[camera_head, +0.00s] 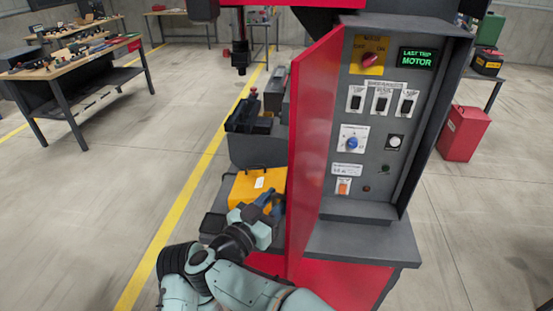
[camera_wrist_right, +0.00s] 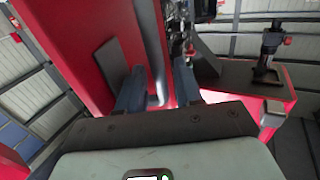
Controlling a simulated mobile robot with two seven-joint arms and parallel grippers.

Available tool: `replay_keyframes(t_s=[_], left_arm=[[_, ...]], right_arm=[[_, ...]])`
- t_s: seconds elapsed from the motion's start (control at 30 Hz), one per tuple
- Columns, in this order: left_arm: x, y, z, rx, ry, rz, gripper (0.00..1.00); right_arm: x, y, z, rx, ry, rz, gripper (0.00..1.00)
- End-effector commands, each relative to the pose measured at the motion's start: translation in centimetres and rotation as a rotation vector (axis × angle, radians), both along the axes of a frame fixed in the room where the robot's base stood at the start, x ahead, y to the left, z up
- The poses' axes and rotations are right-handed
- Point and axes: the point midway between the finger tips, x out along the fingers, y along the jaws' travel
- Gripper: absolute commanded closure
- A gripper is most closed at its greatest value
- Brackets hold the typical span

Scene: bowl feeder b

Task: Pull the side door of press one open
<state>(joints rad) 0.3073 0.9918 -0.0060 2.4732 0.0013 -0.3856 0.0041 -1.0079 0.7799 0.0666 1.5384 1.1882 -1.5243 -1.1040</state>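The side door of press one is a red panel (camera_head: 314,140) in the head view. It stands swung out from the grey control cabinet (camera_head: 420,130), whose switches are exposed. My right gripper (camera_head: 272,203) is low on the left side of this door, close to its face. In the right wrist view, my right gripper (camera_wrist_right: 158,78) has its two fingers apart. A red panel (camera_wrist_right: 152,35) and a grey bar-like part show between and beyond the fingers; I cannot tell whether they touch. My left gripper is in neither view.
A yellow box (camera_head: 255,186) sits on the press's grey ledge beside my right gripper. A red bin (camera_head: 464,132) stands on the floor at right. A workbench (camera_head: 70,62) with tools is at far left. The floor left of the press is clear.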

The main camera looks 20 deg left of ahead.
Motion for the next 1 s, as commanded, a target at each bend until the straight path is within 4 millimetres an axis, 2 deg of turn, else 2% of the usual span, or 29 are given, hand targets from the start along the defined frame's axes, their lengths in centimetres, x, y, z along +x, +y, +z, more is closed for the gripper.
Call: replay_keyframes(t_s=[0.3, 0.6, 0.8, 1.0], left_arm=[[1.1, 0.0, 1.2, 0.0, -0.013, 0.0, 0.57], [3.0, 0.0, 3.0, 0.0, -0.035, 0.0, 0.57], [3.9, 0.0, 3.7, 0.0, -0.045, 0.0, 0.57], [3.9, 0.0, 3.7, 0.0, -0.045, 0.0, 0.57]], right_arm=[[0.1, -0.3, 8.8, 0.008, -0.019, -0.007, 0.65], [0.2, -0.4, 16.0, 0.009, -0.022, -0.007, 0.65], [0.3, -0.5, 18.7, 0.008, -0.021, -0.009, 0.65], [0.4, -0.5, 18.8, 0.003, -0.007, -0.008, 0.65]])
